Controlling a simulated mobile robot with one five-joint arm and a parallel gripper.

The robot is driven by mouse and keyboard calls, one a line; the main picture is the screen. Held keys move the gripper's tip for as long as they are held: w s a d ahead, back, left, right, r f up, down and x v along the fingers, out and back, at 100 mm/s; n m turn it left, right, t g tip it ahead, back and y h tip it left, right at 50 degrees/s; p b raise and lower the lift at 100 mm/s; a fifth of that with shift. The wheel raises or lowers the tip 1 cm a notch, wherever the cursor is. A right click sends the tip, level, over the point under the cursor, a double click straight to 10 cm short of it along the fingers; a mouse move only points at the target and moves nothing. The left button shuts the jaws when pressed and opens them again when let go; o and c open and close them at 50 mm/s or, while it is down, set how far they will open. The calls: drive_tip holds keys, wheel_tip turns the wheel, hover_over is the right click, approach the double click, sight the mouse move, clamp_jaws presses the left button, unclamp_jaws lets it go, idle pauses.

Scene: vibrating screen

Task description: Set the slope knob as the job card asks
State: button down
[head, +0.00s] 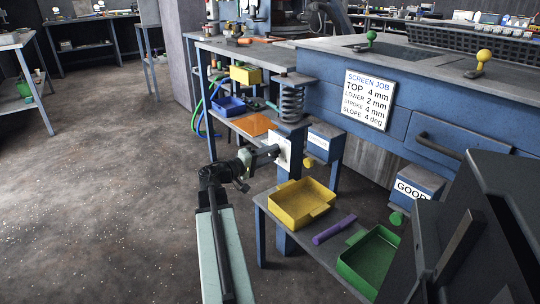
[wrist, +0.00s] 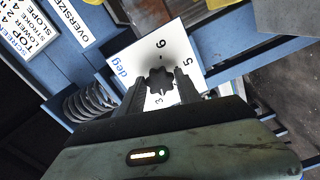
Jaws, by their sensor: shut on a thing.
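The slope knob (wrist: 160,80) is a dark, star-shaped knob on a white dial plate (wrist: 175,50) marked "deg", with 3, 5 and 6 visible in the wrist view. My gripper (wrist: 160,88) is shut on the knob, one finger on each side. I cannot tell which number the knob points at. In the head view my gripper (head: 262,157) reaches right to the dial plate (head: 284,150) on a blue post, and hides the knob. The job card (head: 369,99) reads top 4 mm, lower 2 mm, stroke 4 mm, slope 4 deg.
A coil spring (head: 291,103) stands above the dial. Below are a yellow bin (head: 318,213), a purple cylinder (head: 334,229) and a green bin (head: 345,266) on a low shelf. Green and yellow knobs (head: 484,56) top the machine. The floor at left is clear.

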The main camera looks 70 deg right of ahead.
drive_tip(key=shift+w+n, duration=0.15)
drive_tip(key=shift+n, duration=4.25)
drive_tip(key=c, duration=0.9)
unclamp_jaws()
drive_tip(key=v, duration=0.7)
drive_tip(key=shift+w+a, duration=0.15)
drive_tip(key=shift+a, duration=0.2)
